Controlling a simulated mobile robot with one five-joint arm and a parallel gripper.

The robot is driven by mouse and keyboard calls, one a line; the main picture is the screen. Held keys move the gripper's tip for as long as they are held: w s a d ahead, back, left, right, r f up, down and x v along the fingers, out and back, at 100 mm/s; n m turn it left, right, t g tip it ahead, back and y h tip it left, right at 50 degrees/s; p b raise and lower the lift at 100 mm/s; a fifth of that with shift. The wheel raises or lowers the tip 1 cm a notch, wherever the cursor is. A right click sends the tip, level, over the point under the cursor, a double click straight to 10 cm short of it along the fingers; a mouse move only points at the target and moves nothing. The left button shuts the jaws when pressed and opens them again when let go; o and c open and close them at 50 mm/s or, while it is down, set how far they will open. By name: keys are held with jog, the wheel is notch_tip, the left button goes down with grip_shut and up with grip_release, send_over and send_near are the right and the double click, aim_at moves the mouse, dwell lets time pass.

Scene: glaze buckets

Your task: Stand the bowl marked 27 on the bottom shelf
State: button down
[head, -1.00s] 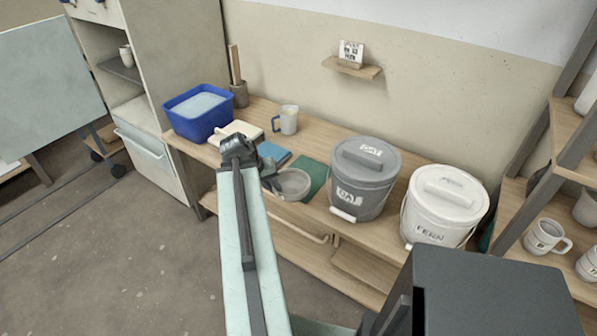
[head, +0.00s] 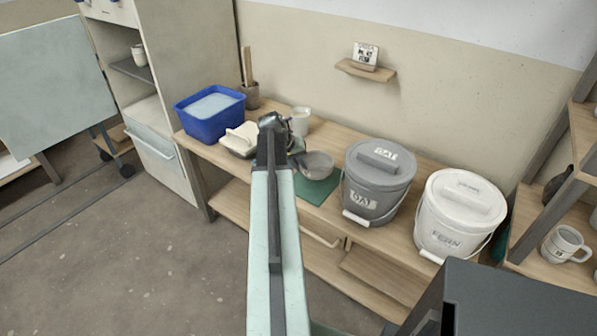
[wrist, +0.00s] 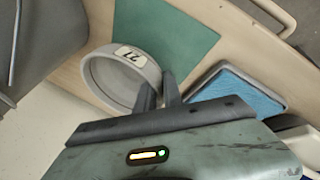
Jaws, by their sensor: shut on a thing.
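The pale grey bowl (wrist: 103,82) shows in the wrist view with a white label reading 27 (wrist: 130,55) inside its rim. My gripper (wrist: 158,92) is shut on the rim of this bowl. In the head view the bowl (head: 317,166) is above the bench, over or near the green mat (head: 318,191), and my gripper (head: 297,160) holds its left side. My arm hides part of that area. At the right a rack stands with a low shelf (head: 527,252) in view, partly cut off; I cannot tell whether it is the bottom one.
On the bench (head: 330,218) stand a grey bucket (head: 377,182), a white FERN bucket (head: 459,215), a blue tub (head: 209,128), a white-lidded dish (head: 240,138) and a mug (head: 300,120). A mug (head: 565,243) stands on the right rack. Floor at the left is open.

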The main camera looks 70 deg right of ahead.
jog(key=shift+d, duration=0.2)
jog(key=f+b, duration=0.3)
jog(key=b, duration=0.1)
jog(key=shift+s+d+f, duration=0.15)
jog(key=shift+d+f, duration=0.25)
jog(key=shift+w+a+r, duration=0.15)
jog(key=shift+w, duration=0.15)
jog(key=c, duration=1.9)
grip_release()
jog(key=shift+f, duration=0.2)
jog(key=o, duration=0.4)
jog(key=shift+r, duration=0.15)
